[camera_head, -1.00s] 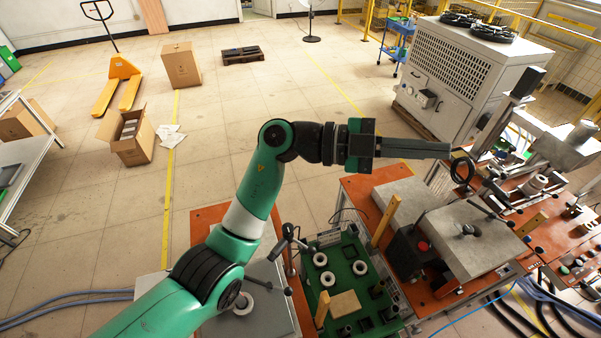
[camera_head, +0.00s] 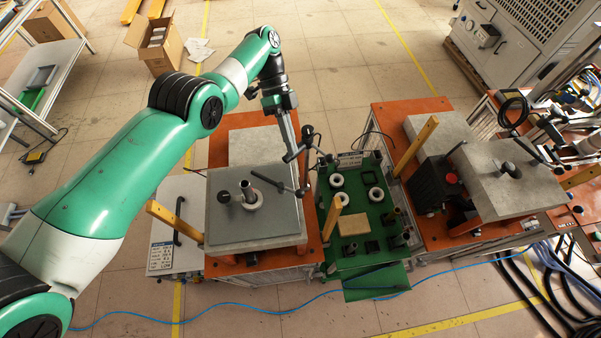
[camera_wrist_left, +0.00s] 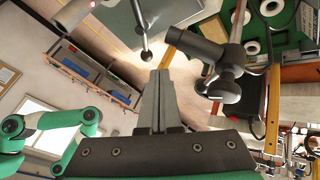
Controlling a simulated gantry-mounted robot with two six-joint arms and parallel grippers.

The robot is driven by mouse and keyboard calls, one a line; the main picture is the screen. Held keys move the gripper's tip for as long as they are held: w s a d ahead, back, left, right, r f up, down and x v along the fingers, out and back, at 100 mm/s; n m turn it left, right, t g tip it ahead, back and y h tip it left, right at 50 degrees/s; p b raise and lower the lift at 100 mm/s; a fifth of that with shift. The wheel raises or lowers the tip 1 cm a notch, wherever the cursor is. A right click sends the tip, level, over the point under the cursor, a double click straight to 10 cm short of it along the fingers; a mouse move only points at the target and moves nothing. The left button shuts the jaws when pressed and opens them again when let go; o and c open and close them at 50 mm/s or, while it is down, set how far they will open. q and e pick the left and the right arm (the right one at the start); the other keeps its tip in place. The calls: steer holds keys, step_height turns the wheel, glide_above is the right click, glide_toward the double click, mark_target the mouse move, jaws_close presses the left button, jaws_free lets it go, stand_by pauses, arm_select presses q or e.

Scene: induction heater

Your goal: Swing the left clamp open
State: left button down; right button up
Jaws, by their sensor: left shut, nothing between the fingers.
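The left clamp (camera_head: 306,170) stands at the right edge of the grey plate on the left station. It has a dark upright post, and a thin bar reaches left from it over the plate. My left gripper (camera_head: 292,156) points down beside the post, on its left, with its fingers shut and empty. In the left wrist view the shut fingers (camera_wrist_left: 159,76) lie between a ball-ended rod (camera_wrist_left: 142,32) and the dark clamp joint (camera_wrist_left: 224,78). I cannot tell whether the fingers touch the clamp. My right gripper is not in view.
A green tray (camera_head: 362,245) with white rings and a wooden block stands to the right. Wooden posts (camera_head: 415,143) rise near the stations. The right station (camera_head: 485,200) has its own clamp.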

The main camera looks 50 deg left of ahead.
mark_target(276, 183)
arm_select(q)
steer(key=p+x, duration=0.5)
steer(key=x, duration=0.4)
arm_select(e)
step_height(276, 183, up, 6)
arm_select(q)
steer(key=shift+s+d, duration=0.1)
steer(key=shift+d, duration=0.05)
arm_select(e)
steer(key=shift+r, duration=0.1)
